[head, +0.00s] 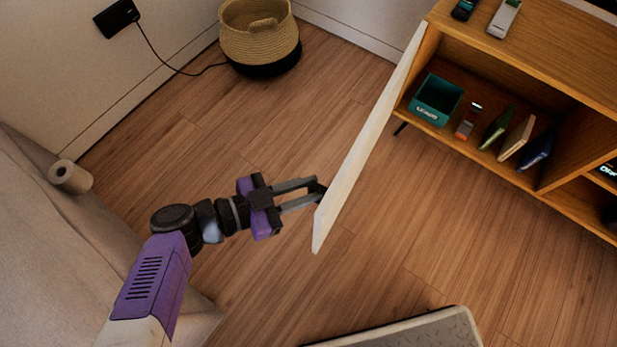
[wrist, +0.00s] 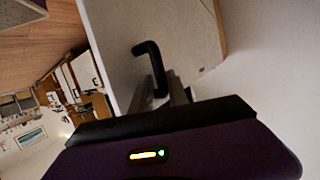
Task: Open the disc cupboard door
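The disc cupboard door (head: 365,140) is a pale panel swung wide open, out from the left end of the wooden cupboard (head: 525,75). In the wrist view the door's face (wrist: 190,40) is close ahead, with a black bar handle (wrist: 150,62) on it. My gripper (head: 312,192) is at the handle near the door's free edge. Its two fingers (wrist: 162,92) are apart, with the handle's lower end seen between them. Whether they touch the handle is hard to tell.
The open compartment holds a teal box (head: 436,100) and several cases. A woven basket (head: 260,35) stands by the back wall. A grey sofa (head: 60,250) is at left, and a low table edge (head: 420,335) is at the bottom. The wooden floor between is clear.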

